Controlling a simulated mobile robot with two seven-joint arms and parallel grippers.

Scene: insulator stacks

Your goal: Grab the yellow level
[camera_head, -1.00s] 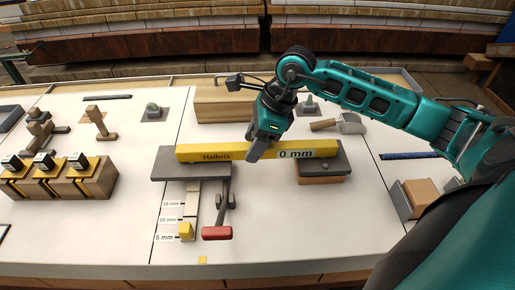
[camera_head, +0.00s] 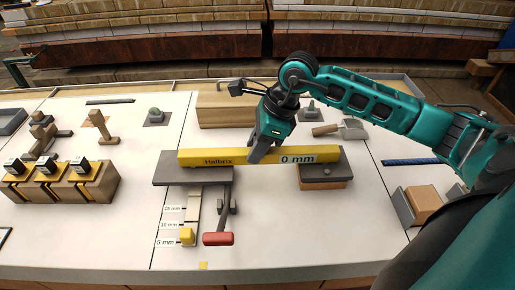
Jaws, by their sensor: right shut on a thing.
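My left gripper is not in view.
A red-ended tool (camera_head: 218,239) and a stepped gauge with a yellow block (camera_head: 187,236) stand in front of the level. A wooden box (camera_head: 225,111) and a trowel (camera_head: 350,129) lie behind. Wooden blocks with yellow straps (camera_head: 65,181) stand at left.

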